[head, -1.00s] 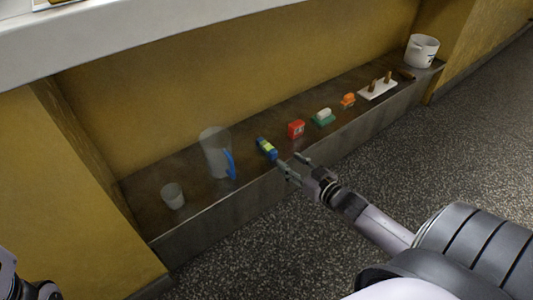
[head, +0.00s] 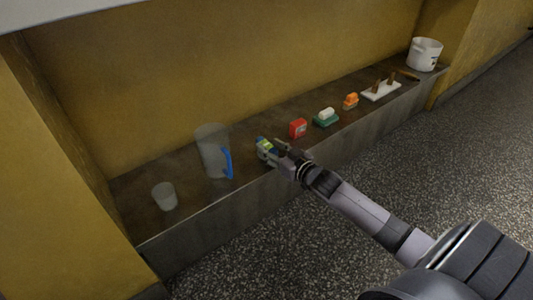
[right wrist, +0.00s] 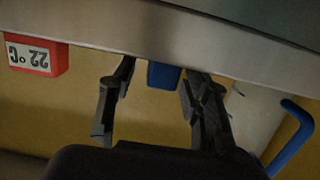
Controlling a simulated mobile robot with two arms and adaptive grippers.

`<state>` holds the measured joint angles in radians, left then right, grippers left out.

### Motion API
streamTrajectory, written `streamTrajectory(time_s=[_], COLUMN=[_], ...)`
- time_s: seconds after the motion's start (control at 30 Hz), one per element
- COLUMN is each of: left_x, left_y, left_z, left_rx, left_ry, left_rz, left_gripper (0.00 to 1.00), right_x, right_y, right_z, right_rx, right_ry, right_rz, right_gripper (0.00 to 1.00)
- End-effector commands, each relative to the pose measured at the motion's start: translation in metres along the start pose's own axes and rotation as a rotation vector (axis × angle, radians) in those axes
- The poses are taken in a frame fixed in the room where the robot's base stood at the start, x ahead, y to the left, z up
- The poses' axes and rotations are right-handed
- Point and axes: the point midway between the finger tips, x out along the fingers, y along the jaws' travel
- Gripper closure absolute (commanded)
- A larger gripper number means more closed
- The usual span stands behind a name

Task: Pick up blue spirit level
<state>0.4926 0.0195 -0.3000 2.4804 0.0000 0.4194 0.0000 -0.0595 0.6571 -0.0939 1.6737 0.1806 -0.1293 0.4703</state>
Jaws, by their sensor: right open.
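The blue spirit level (head: 263,144), with a yellow-green part on it, lies on the brown ledge, partly hidden by my right gripper. My right gripper (head: 272,151) is at the level, its fingers apart. In the right wrist view, the blue end of the level (right wrist: 163,75) shows between the two open fingers (right wrist: 158,90), with a gap on each side. I cannot tell whether a finger touches it. My left gripper is not in view.
A clear jug (head: 211,150) with a blue handle and a translucent cup (head: 164,196) stand left of the level. A red box (head: 298,128) reading 22 °C, a green-and-white item (head: 326,117) and an orange item (head: 350,101) stand right. The ledge (head: 190,222) has a front edge.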

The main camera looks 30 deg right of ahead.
Motion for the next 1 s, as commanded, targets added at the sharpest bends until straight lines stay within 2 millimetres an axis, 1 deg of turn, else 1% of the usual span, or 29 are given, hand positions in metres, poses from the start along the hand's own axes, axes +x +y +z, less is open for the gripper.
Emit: streamTrajectory(time_s=[0.1,0.33,0.9,1.0], left_x=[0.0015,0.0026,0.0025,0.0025], left_y=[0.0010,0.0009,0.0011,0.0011], left_z=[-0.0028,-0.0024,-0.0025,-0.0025], left_rx=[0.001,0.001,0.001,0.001], left_ry=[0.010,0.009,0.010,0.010], left_rz=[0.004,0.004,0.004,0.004], left_gripper=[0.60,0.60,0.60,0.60], right_x=[0.0048,0.0047,0.0046,0.0046], right_y=[0.0003,0.0000,-0.0002,-0.0002], right_z=[0.0005,-0.0005,-0.0003,-0.0003], right_rx=[0.000,0.000,0.000,0.000], right_ry=[0.000,-0.001,0.000,0.000], right_rz=[0.000,0.000,0.000,0.000], right_gripper=[0.56,0.56,0.94,1.00])
